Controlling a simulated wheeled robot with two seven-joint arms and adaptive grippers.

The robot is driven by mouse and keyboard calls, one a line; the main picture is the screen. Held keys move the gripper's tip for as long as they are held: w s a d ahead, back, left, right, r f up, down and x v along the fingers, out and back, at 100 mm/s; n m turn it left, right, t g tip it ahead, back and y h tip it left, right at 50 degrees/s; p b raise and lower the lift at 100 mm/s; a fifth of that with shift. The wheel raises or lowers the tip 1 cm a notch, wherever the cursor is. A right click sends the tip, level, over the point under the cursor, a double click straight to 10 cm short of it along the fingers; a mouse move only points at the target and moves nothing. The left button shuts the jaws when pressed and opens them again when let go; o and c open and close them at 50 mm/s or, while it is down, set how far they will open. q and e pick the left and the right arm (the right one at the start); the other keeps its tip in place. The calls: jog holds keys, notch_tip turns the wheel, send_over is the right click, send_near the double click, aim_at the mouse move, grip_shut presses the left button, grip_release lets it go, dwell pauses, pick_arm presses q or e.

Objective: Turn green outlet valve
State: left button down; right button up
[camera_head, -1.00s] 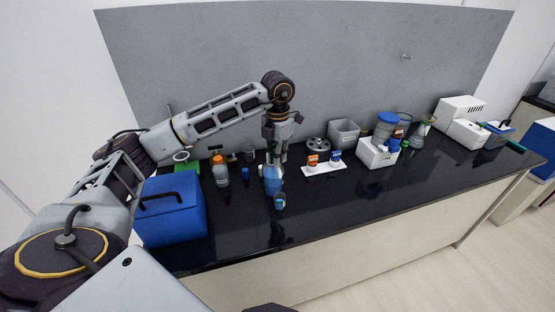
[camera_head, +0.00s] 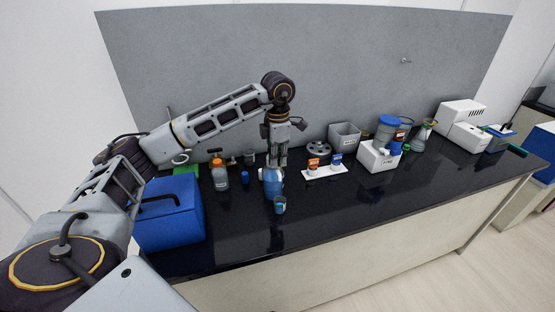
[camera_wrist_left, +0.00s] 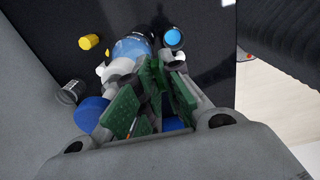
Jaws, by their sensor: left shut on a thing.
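My left gripper (camera_head: 277,165) points down at the back of the bench, at the top of a light-blue bottle (camera_head: 273,184). In the left wrist view its green-padded fingers (camera_wrist_left: 160,92) are nearly together beside that bottle (camera_wrist_left: 133,47). What they grip is hidden between the pads. I cannot make out a green outlet valve in either view. A small blue-topped bottle (camera_head: 279,206) stands in front of the light-blue one; it also shows in the left wrist view (camera_wrist_left: 173,38). My right gripper is not in view.
A blue box (camera_head: 168,220) and an orange-capped bottle (camera_head: 220,178) stand to the left. A white tray (camera_head: 325,172) with two small jars, a grey bin (camera_head: 344,134) and a white box (camera_head: 378,158) stand to the right. The bench front (camera_head: 345,215) is clear.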

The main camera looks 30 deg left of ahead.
pick_arm(q)
jog(key=c, duration=1.6)
grip_release()
jog(key=shift+o, duration=0.2)
jog(key=shift+r, duration=0.1)
notch_tip(320, 180, up, 12)
dwell(0.4)
